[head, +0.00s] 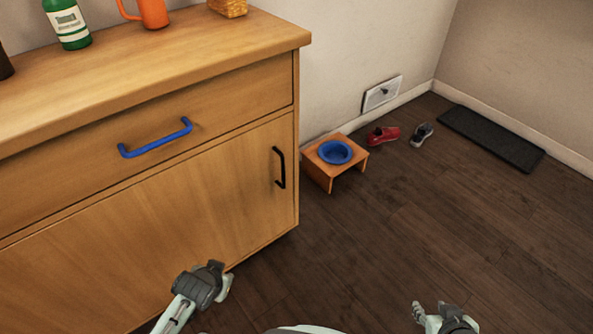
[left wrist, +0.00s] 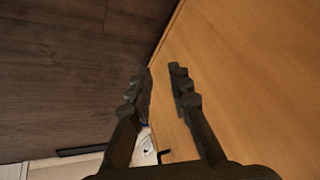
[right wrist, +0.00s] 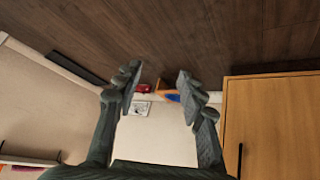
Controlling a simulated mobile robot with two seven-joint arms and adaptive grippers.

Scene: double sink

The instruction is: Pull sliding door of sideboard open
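The wooden sideboard (head: 200,170) stands at the left in the head view. Its lower door (head: 150,235) has an upright black handle (head: 279,167) near the right edge and looks closed. My left gripper (head: 219,277) is low in front of the door, below and left of the handle, holding nothing. Its fingers are apart in the left wrist view (left wrist: 162,85), beside the wooden face. My right gripper (head: 443,311) is over the floor at the bottom right, away from the sideboard. Its fingers are apart and empty in the right wrist view (right wrist: 157,82), where the black handle (right wrist: 240,160) also shows.
A drawer with a blue handle (head: 155,139) is above the door. A green bottle (head: 68,24) and an orange mug (head: 151,12) stand on top. A small stand with a blue bowl (head: 335,152), shoes (head: 383,136) and a dark mat (head: 490,137) lie beyond. The right floor is clear.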

